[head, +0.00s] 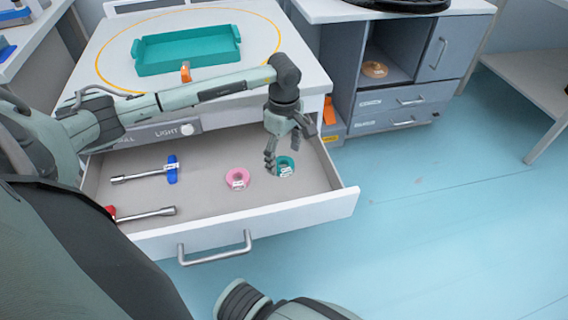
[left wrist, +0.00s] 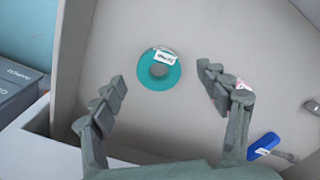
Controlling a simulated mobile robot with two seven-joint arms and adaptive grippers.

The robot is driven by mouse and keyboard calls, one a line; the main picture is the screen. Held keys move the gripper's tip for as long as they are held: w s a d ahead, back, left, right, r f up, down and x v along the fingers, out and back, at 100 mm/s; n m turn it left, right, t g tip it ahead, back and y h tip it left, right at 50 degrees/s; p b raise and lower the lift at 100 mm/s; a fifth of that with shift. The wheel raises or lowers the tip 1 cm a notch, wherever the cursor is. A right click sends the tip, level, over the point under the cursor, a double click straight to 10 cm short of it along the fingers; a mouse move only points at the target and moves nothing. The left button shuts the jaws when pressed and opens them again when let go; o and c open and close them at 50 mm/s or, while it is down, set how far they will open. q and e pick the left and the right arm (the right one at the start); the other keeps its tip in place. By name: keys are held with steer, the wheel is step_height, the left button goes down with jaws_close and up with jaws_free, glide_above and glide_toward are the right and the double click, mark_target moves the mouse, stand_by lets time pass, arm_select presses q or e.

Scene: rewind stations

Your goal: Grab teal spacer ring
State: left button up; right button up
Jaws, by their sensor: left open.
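The teal spacer ring (head: 285,167) lies flat in the open drawer, near its right end, with a white label on it. My left gripper (head: 284,145) hangs above the drawer, fingers pointing down, close to the ring and partly in front of it. In the left wrist view the teal ring (left wrist: 160,70) lies beyond the fingertips and roughly between them, touching neither. The left gripper (left wrist: 163,92) is open and empty there. My right gripper does not show.
A pink ring (head: 237,178) lies left of the teal one. A blue-handled tool (head: 171,170) and a red-handled tool (head: 146,214) lie further left. The drawer's front wall (head: 300,212) and right wall are close to the gripper. A teal tray (head: 186,52) stands on the tabletop behind.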

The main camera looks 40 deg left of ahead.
arm_select(q)
steer(key=shift+w+f, duration=0.1)
steer(key=shift+f, duration=1.3)
steer(key=c, duration=1.3)
steer(key=shift+o, duration=0.2)
steer(key=shift+r, duration=0.15)
